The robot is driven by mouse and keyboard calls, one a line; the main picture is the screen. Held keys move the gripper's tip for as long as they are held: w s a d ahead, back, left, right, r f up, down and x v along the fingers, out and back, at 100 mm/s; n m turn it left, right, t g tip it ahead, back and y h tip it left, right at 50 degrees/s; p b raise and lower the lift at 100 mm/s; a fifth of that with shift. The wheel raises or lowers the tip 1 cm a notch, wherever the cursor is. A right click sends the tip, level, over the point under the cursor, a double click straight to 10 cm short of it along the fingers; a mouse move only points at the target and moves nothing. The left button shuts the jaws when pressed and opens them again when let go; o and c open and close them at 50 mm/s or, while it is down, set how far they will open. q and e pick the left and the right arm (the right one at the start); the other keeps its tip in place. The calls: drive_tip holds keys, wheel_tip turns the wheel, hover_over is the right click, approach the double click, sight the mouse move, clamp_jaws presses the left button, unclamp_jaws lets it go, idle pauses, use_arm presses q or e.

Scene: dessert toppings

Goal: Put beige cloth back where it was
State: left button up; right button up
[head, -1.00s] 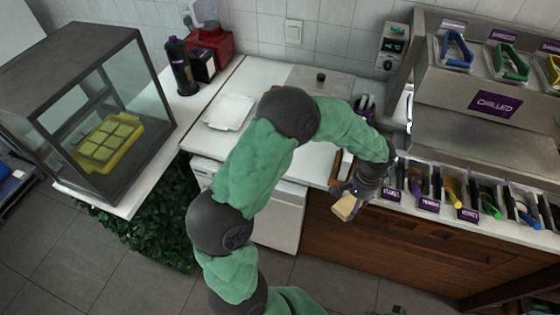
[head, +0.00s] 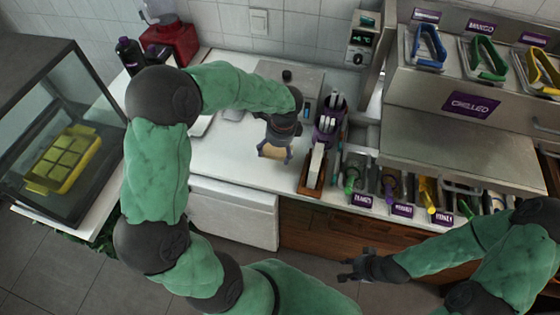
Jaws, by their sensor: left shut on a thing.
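The beige cloth (head: 271,152) is held in my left gripper (head: 274,150), which is shut on it. The gripper and cloth are over the white counter (head: 225,160), left of a wooden holder. I cannot tell whether the cloth touches the counter. My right gripper (head: 350,270) is in the lower right, in front of the wooden counter front and away from the cloth. Its fingers are small and dark, and I cannot tell if they are open.
A wooden holder (head: 312,178) and a purple cup of utensils (head: 329,118) stand right of the cloth. Topping bins with purple labels line the right counter. A glass case (head: 85,160) with a yellow tray (head: 62,160) is at left. Counter left of the cloth is clear.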

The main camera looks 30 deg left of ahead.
sight(275, 171)
use_arm(q)
wheel_tip(275, 171, down, 10)
drive_tip(key=shift+r+b, duration=0.15)
drive_tip(key=shift+b, duration=1.05)
drive_tip(key=shift+f, duration=0.2)
drive_tip(key=o, duration=1)
drive_tip(key=shift+c, duration=0.2)
drive_tip(key=shift+r, duration=0.1)
drive_tip(key=shift+r, duration=0.35)
drive_tip(key=r+p, duration=0.1)
drive_tip(key=r, duration=0.2)
drive_tip(key=d+r+p, duration=0.1)
drive_tip(key=r, duration=0.3)
drive_tip(key=r+p, duration=0.1)
drive_tip(key=r, duration=0.3)
drive_tip(key=shift+w+d+r, duration=0.2)
drive_tip(key=shift+d, duration=0.2)
